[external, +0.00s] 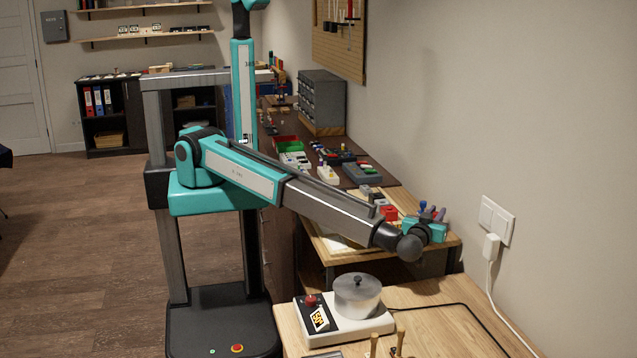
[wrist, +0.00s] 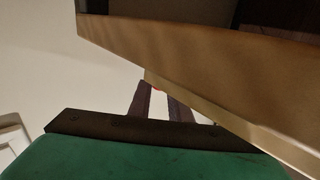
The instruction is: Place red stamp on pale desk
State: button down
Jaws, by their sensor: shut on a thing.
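My gripper (external: 432,216) is at the right of the external view, over the right end of a pale wooden worktop (external: 449,239). The stamp cannot be made out for sure in the external view. A second pale wooden desk (external: 440,298) is in the foreground, lower and nearer. In the wrist view a tan wooden edge (wrist: 190,62) crosses close to the fingertips; contact cannot be told.
A red block (external: 388,213) sits left of my gripper, and a blue-topped thing (external: 423,205) is close to the fingers. The front desk holds a white device with a metal pot (external: 357,295). A wall socket with a plug (external: 491,247) is at right.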

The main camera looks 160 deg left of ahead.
aim_at(435, 216)
jog(key=shift+f, duration=0.1)
jog(key=c, duration=1.6)
grip_release()
jog(key=shift+c, duration=0.2)
jog(key=shift+p, duration=1.1)
jog(key=b+v, duration=0.2)
jog(key=v, duration=0.4)
jog(key=shift+w+d+b, duration=0.25)
jog(key=shift+w+b, duration=0.05)
jog(key=shift+w+d, duration=0.25)
jog(key=shift+d, duration=0.05)
jog(key=shift+o, duration=0.5)
